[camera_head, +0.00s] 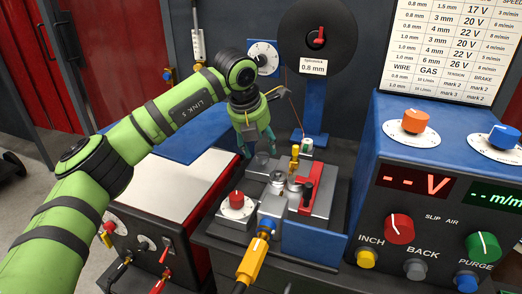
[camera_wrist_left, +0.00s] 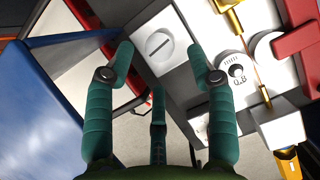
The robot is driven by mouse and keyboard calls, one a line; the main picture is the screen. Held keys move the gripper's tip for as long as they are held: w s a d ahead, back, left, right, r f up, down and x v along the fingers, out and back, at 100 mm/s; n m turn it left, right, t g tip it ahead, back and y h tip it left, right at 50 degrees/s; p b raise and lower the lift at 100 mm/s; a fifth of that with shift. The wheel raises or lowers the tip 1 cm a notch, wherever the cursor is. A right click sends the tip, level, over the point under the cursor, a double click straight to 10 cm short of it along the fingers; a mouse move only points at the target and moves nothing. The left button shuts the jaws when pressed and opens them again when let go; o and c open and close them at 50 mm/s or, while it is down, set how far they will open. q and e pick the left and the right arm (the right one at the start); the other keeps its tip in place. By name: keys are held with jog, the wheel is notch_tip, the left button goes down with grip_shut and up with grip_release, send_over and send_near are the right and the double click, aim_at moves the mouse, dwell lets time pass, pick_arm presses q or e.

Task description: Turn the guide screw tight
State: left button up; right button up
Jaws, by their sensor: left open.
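The guide screw (camera_wrist_left: 159,46), a round pale head with one straight slot, sits on a white block in the left wrist view. My left gripper (camera_head: 258,142) is open and empty above the back left of the wire feeder (camera_head: 322,202). In the left wrist view, the two front fingertips of the gripper (camera_wrist_left: 161,52) stand on either side of the screw head, with gaps. Its third finger is below them in that picture. I cannot tell how high the fingers are above the screw. In the head view the screw is not clear near the fingers. My right gripper is not in view.
A grooved roller marked 0.8 (camera_wrist_left: 237,73) lies right of the screw, with a red lever (camera_head: 307,190) near it. A red knob (camera_head: 236,199) and a yellow torch plug (camera_head: 254,258) are in front. A black wire spool (camera_head: 318,42) stands behind, the control panel (camera_head: 440,200) at right.

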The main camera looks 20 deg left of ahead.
pick_arm(q)
jog(key=v, duration=0.8)
jog(key=shift+r, duration=0.25)
